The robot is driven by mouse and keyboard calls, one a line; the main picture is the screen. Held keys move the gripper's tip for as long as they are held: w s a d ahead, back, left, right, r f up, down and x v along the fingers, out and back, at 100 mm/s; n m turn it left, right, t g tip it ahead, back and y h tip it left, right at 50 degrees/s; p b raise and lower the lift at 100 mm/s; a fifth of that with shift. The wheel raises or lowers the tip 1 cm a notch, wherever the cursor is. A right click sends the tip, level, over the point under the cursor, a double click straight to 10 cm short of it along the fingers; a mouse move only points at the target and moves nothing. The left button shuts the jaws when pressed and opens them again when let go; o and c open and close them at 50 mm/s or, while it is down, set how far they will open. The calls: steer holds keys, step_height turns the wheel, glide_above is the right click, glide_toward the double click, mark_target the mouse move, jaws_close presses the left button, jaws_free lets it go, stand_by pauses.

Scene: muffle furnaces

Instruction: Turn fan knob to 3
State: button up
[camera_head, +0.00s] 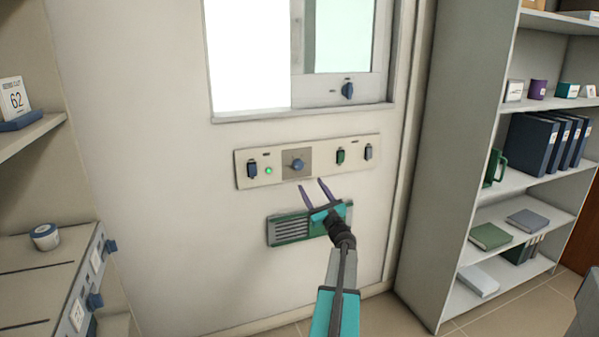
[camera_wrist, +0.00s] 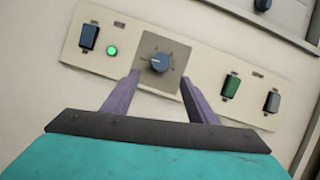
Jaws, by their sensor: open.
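The fan knob (camera_head: 297,164) is a round blue knob on a grey square plate in the wall panel (camera_head: 325,152). In the wrist view the knob (camera_wrist: 159,62) sits ahead of my gripper, between the lines of its two fingers, with small marks around it. The marks are too small to read. My gripper (camera_head: 311,187) has two purple fingers, spread apart and empty, just below the panel. The fingers also show in the wrist view (camera_wrist: 160,85), reaching the lower part of the grey plate. I cannot tell whether they touch it.
A dark blue switch (camera_head: 252,169) and a lit green lamp (camera_head: 268,171) are left of the knob. A green switch (camera_head: 340,156) and a grey switch (camera_head: 368,152) are right. A green vent (camera_head: 290,229) is below. Another blue knob (camera_head: 347,90) is above.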

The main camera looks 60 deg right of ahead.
mark_target(299, 167)
steer(key=shift+p+x, duration=0.55)
steer(key=shift+x, duration=4.7)
